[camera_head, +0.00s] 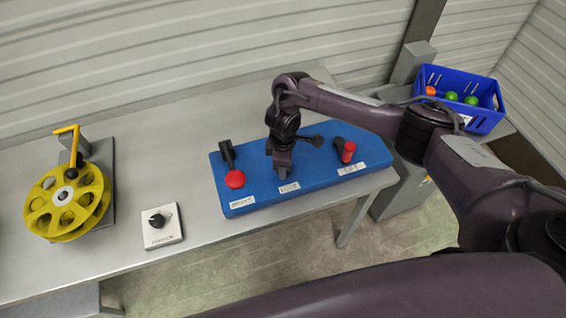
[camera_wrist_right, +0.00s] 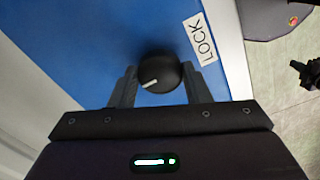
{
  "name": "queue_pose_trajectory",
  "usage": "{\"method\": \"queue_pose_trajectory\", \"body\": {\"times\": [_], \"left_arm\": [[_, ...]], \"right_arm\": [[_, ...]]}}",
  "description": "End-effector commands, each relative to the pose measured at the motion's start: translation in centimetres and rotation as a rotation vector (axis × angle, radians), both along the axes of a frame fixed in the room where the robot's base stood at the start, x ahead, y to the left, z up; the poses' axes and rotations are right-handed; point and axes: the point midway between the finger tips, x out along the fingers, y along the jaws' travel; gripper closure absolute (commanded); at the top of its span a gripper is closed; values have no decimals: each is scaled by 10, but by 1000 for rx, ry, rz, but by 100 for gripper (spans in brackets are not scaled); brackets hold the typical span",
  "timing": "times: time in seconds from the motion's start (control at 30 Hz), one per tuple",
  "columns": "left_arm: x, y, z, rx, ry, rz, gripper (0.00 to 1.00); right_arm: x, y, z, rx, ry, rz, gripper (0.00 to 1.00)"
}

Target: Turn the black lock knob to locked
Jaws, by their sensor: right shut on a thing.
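The black lock knob (camera_wrist_right: 160,75) shows in the right wrist view, round with a white pointer line, on the blue panel (camera_wrist_right: 90,40) beside a label reading LOCK (camera_wrist_right: 201,38). My right gripper (camera_wrist_right: 158,84) is shut on the knob, one finger on each side. In the head view my right gripper (camera_head: 282,168) points down over the middle of the blue panel (camera_head: 240,158) and hides the knob. The LOCK label (camera_head: 289,188) lies just in front of it. My left gripper is not in view.
A red-tipped black lever (camera_head: 235,178) stands left of my right gripper and a red-handled crank (camera_head: 348,151) stands right. A yellow reel (camera_head: 62,203) and a white box with a black knob (camera_head: 161,226) are further left. A blue crate (camera_head: 425,78) holds balls.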

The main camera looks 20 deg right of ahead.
Motion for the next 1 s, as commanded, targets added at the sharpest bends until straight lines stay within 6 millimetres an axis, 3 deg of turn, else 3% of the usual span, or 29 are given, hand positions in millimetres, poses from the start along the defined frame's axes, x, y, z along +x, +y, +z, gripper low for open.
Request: {"method": "queue_pose_trajectory", "body": {"times": [0.03,0.2,0.53,0.7,0.8,1.0], "left_arm": [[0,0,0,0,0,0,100],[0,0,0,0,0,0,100],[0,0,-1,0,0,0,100],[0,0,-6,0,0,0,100],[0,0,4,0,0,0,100],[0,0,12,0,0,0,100]], "right_arm": [[2,-1,1,1,-4,-3,56],[1,0,1,0,-2,-2,35],[1,0,4,1,-2,0,35],[2,0,28,2,-6,2,35],[2,-1,51,0,-6,2,35],[2,-1,75,-1,-4,0,35]]}}
